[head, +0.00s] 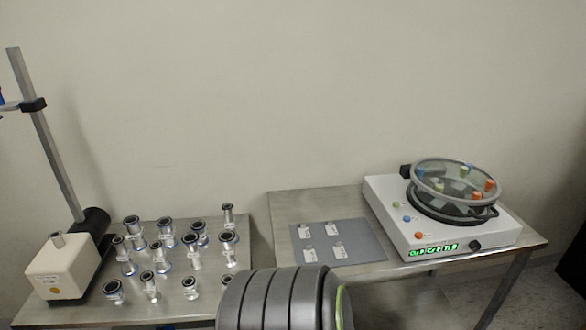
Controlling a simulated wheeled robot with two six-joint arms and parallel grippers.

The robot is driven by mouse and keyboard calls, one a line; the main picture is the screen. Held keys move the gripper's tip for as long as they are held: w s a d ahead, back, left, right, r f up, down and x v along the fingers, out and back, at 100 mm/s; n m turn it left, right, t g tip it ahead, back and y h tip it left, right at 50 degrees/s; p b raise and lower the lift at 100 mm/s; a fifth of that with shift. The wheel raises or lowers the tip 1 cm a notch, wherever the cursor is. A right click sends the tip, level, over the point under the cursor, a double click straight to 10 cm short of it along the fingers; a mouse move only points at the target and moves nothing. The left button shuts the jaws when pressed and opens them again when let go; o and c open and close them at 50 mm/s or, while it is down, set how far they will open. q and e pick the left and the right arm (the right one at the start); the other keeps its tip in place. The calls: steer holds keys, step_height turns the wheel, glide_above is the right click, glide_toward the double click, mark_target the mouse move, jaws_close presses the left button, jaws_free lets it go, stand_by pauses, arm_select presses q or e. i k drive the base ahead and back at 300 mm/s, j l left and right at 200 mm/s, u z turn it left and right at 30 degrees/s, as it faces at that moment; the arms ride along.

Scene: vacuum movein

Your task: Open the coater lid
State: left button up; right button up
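The coater (385,205) is a white box at the right end of the right table, with a green lit display and small coloured buttons on its front. Several orange, green and blue knobs show at the lid. A black block, apparently the hinge (406,171), is at the lid's left rear. I cannot tell from this view whether the lid is fully down or slightly raised. Neither of my grippers is in view.
A grey mat (355,254) with several small clear pieces lies left of the coater. The left table (215,308) holds several metal flange fittings (192,250) and a white-and-black stand (62,268) with a tall pole (45,140). A gap separates the tables. A plain wall stands behind.

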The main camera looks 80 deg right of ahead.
mark_target(427, 165)
steer(key=z, duration=3.7)
